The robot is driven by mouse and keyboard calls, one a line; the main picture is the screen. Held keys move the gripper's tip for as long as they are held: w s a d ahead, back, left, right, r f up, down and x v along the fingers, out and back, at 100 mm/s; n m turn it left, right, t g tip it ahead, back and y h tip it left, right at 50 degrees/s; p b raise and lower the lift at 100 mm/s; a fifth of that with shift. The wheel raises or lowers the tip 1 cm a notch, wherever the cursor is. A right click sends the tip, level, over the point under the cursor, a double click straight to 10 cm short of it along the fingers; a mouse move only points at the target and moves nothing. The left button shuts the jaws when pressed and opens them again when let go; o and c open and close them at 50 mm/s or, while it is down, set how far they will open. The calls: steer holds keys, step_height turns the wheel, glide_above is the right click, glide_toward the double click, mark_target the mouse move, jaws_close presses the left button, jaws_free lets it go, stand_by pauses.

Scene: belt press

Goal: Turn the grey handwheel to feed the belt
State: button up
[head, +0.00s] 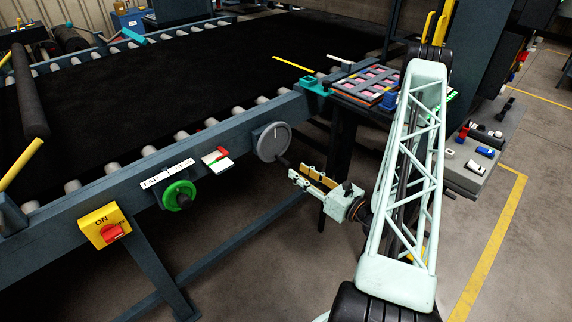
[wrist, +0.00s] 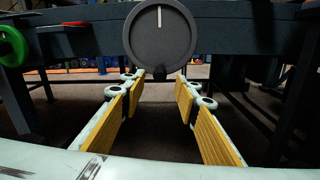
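The grey handwheel (head: 272,141) is on the side rail of the belt press, with a white mark near its top edge. Its dark crank knob (head: 283,161) sticks out at the bottom of the wheel. My gripper (head: 305,178) is just below and right of the wheel in the head view. In the wrist view the handwheel (wrist: 160,38) is straight ahead at the top, and its knob (wrist: 160,73) shows at the far end of the gap between the fingers. My gripper (wrist: 158,86) is open and empty, its yellow-padded fingers apart. Contact with the knob is not visible.
A green handwheel (head: 179,195) and a yellow switch box (head: 104,227) with a red knob are on the rail to the left. A small red-handled lever plate (head: 217,159) sits between the wheels. The black belt (head: 150,95) lies behind. A dark leg stands behind my gripper.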

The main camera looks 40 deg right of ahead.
mark_target(289, 165)
steer(key=shift+w+a+b, duration=0.15)
steer(key=shift+w+b, duration=0.2)
steer(key=shift+w, duration=3.55)
steer(key=shift+c, duration=0.3)
jaws_close()
